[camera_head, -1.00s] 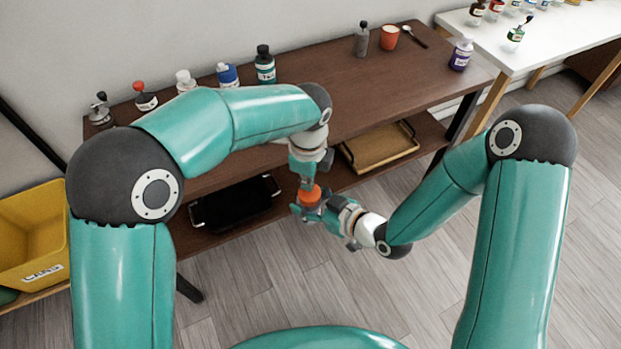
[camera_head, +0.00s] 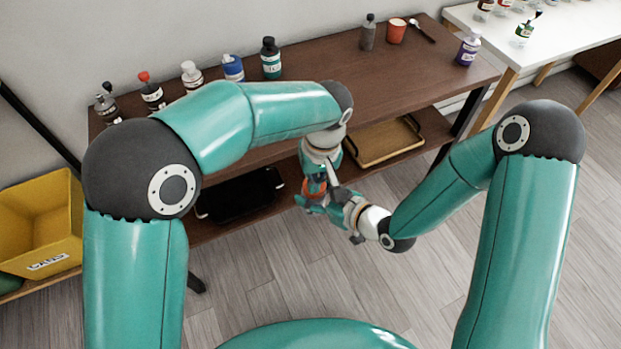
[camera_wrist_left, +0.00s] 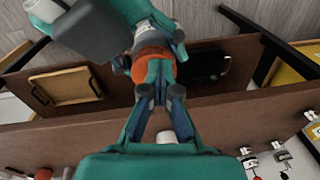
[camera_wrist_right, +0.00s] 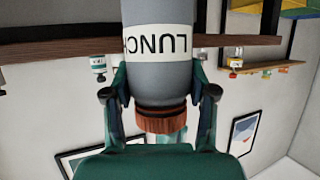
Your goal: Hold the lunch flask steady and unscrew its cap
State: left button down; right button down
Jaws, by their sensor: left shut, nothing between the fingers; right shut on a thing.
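The lunch flask (camera_wrist_right: 160,75) is a grey cylinder with a white label reading LUNCH, seen upside down in the right wrist view. Its ribbed orange-brown cap (camera_wrist_right: 162,121) sits on its end. My right gripper (camera_wrist_right: 160,88) is shut on the flask body, with a finger on each side. In the left wrist view the cap (camera_wrist_left: 153,54) is just beyond the fingertips of my left gripper (camera_wrist_left: 159,74), which is shut and empty. Whether they touch is unclear. In the head view my left gripper (camera_head: 315,182) overlaps the cap and the flask body is mostly hidden.
A brown shelf table (camera_head: 330,90) stands behind, with several bottles along its back, a red cup (camera_head: 397,31) and a spoon. Its lower shelf holds a black tray (camera_head: 240,194) and a wooden tray (camera_head: 384,142). A yellow bin (camera_head: 40,222) is at left. Floor in front is clear.

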pick_arm(q)
jog(key=n, duration=0.4)
jog(key=d+n, duration=0.1)
jog(key=n, duration=0.2)
jog(key=shift+s+f, duration=0.15)
jog(key=shift+f, duration=0.15)
jog(key=n, duration=0.4)
jog(key=shift+d+g, duration=0.2)
jog(key=shift+g, duration=0.1)
jog(key=n, duration=0.4)
jog(key=shift+w+d+n, duration=0.15)
jog(key=shift+w+n, duration=0.2)
jog(key=shift+n, duration=0.05)
jog(key=c, duration=1.9)
grip_release()
jog(key=o, duration=0.6)
jog(key=shift+r, duration=0.15)
